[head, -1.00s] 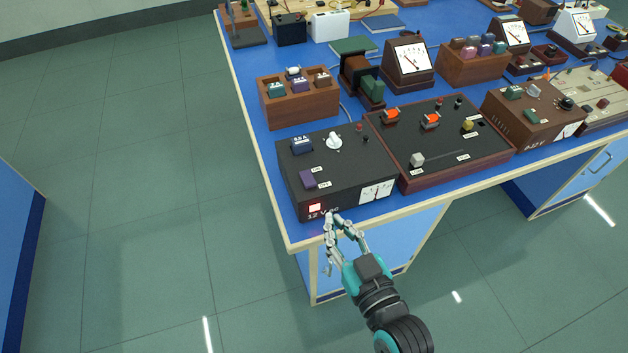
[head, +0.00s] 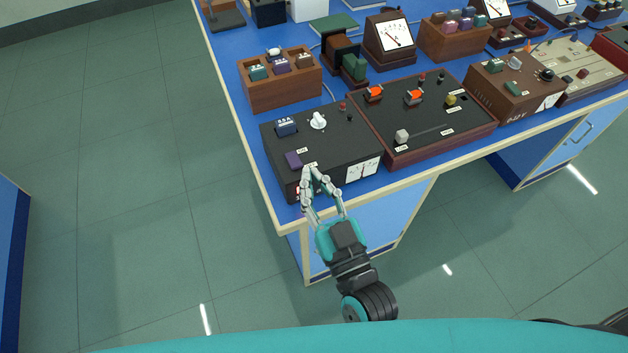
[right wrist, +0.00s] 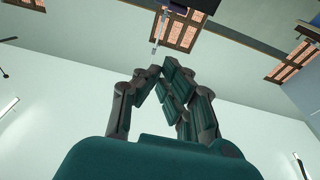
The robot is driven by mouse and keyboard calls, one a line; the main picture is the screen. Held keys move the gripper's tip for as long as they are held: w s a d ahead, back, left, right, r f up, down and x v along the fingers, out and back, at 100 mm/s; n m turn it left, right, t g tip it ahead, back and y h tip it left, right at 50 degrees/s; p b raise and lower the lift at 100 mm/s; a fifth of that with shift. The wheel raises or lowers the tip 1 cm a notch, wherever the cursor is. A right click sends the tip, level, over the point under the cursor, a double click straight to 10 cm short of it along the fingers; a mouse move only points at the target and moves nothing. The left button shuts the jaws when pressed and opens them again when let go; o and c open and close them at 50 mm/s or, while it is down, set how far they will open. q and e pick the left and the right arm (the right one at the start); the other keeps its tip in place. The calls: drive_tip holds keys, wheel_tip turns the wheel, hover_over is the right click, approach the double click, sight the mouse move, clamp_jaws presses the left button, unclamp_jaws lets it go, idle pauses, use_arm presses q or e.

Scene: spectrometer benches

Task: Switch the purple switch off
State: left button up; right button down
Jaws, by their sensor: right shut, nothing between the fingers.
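The purple switch (head: 293,160) is on top of a black power supply box (head: 335,148) at the near left corner of the blue bench. Small white labels sit beside the switch. My right gripper (head: 308,172) is shut and empty, with its fingertips at the front edge of the box, just right of and nearer than the switch. The fingers hide most of the red lamp on the front face. I cannot tell whether they touch the box. The right wrist view shows the closed fingers (right wrist: 165,72) against a pale wall, without the switch. My left gripper is not in view.
The box also has a blue block (head: 286,128), a white knob (head: 318,120) and a white meter. A dark panel with orange switches (head: 425,125) stands to its right. A wooden rack (head: 281,90) stands behind. The floor at left is clear.

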drive_tip(key=r+p, duration=0.1)
drive_tip(key=r, duration=0.1)
hover_over(300, 174)
drive_tip(key=shift+w+a+f, duration=0.1)
drive_tip(key=shift+w, duration=0.3)
drive_tip(key=f, duration=0.3)
drive_tip(key=shift+s+f, duration=0.1)
drive_tip(key=shift+s, duration=0.2)
drive_tip(key=shift+s+f, duration=0.15)
drive_tip(key=shift+f, duration=0.45)
